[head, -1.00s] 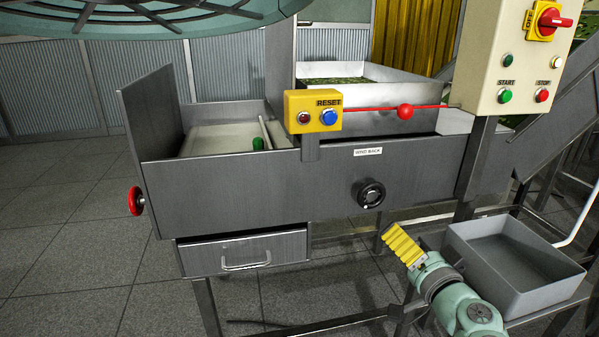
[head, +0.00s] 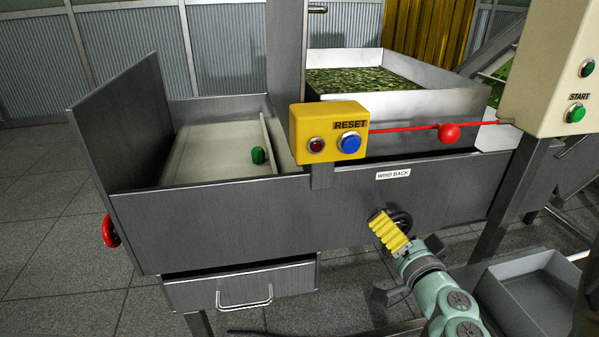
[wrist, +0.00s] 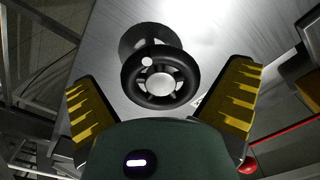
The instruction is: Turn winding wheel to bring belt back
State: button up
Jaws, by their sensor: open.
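The winding wheel (wrist: 183,91) is a small black handwheel with a pale hub and a pale dot on its rim. It sits on the grey machine side below the "WIND BACK" label (head: 393,175). In the head view my gripper (head: 388,230) covers most of it. In the wrist view the wheel lies between and beyond my open yellow-padded fingers, and neither finger appears to touch it. The pale belt (head: 205,150) lies in the open-topped machine bed, with a green object (head: 258,155) on it beside a thin bar.
A yellow box (head: 328,133) has a red lamp and a blue RESET button. A red cord with a red ball (head: 449,133) runs right of it. A red wheel (head: 110,231) is at the left end. A drawer (head: 240,288) and a grey tray (head: 535,290) are lower.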

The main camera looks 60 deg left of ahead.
jog(key=shift+a, duration=0.2)
jog(key=shift+d+f, duration=0.1)
jog(key=shift+d, duration=0.05)
jog(key=shift+c, duration=0.3)
jog(key=c, duration=1)
jog(key=shift+m, duration=1.8)
jog(key=o, duration=1.1)
jog(key=shift+c, duration=0.2)
